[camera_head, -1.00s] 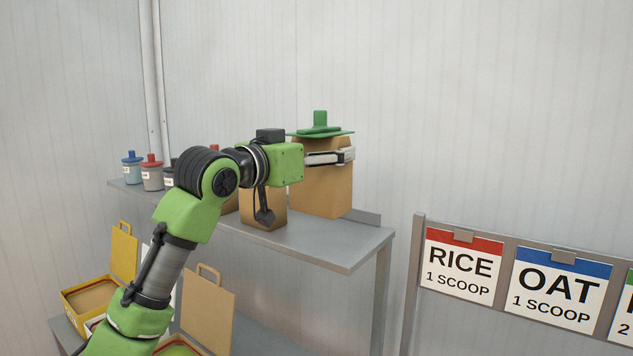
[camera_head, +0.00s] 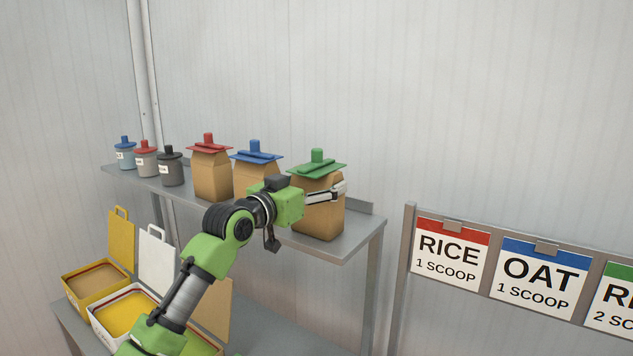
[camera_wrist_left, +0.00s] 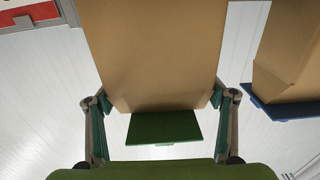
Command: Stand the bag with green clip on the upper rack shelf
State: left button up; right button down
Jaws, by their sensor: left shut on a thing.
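The brown bag with the green clip (camera_head: 318,219) is upright at the right end of the upper rack shelf (camera_head: 352,240). Its base appears to be at the shelf surface, but I cannot tell whether it bears weight there. My left gripper (camera_head: 338,190) is shut on the bag's upper part, just under the green clip (camera_head: 317,167). In the left wrist view the bag (camera_wrist_left: 155,50) lies between both fingers, with the green clip below it. My right gripper is not in view.
A bag with a blue clip (camera_head: 256,172) and one with a red clip (camera_head: 210,172) stand to the left on the same shelf. Several small jars (camera_head: 146,160) stand farther left. Open boxes (camera_head: 95,283) sit on the lower shelf. A sign rail (camera_head: 400,270) stands right of the rack.

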pick_arm(q)
jog(key=shift+f, duration=0.1)
jog(key=o, duration=1.2)
jog(key=shift+o, duration=0.2)
jog(key=shift+r, duration=0.2)
jog(key=shift+s+a+f, duration=0.15)
jog(key=shift+s+a, duration=0.05)
jog(key=shift+s, duration=0.1)
jog(key=b+v, duration=0.5)
jog(key=v, duration=0.6)
